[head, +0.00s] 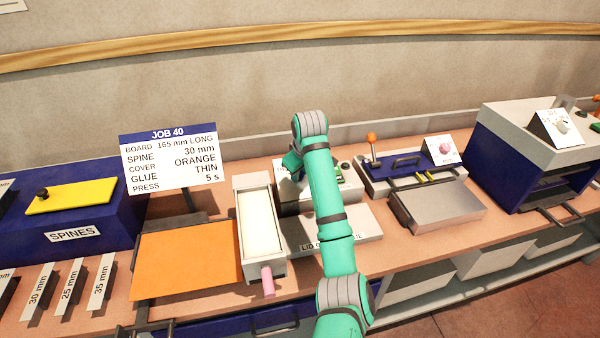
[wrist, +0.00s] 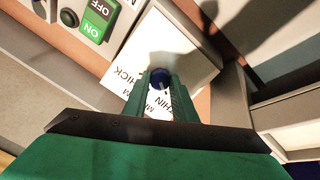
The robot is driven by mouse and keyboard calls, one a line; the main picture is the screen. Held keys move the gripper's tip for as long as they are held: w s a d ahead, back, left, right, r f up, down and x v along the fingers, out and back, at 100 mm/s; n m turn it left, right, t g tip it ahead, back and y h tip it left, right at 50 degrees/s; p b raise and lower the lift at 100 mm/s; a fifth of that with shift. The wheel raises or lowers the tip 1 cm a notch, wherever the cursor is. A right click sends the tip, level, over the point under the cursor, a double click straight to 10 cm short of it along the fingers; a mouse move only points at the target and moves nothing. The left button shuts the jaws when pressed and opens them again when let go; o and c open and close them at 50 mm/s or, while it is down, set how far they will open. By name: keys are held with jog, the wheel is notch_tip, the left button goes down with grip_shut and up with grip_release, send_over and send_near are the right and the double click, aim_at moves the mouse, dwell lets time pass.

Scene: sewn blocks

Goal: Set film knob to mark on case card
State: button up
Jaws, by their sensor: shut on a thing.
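The blue film knob (wrist: 160,80) stands on a white dial plate (wrist: 170,52) lettered THIN, M... and THICK in the wrist view. My gripper (wrist: 160,88) is shut on the knob, one finger on each side. The fingers cover part of the lettering, and I cannot tell which mark the knob points to. In the head view my arm hides most of the gluing machine (head: 352,188) and the knob. The job card (head: 168,160) reads JOB 40, spine 30 mm, cover ORANGE, glue THIN, press 5 s.
A green ON and OFF switch (wrist: 97,20) is close to the dial. An orange sheet (head: 185,262) and a white tray with a pink handle (head: 268,280) lie left of my arm. A press with a metal plate (head: 440,205) stands right.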

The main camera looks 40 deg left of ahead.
jog(key=shift+r, duration=0.15)
dwell(0.3)
jog(key=o, duration=1)
jog(key=shift+o, duration=0.2)
jog(key=v, duration=1)
jog(key=shift+r, duration=0.35)
jog(key=shift+s+f, duration=0.1)
jog(key=shift+s, duration=0.15)
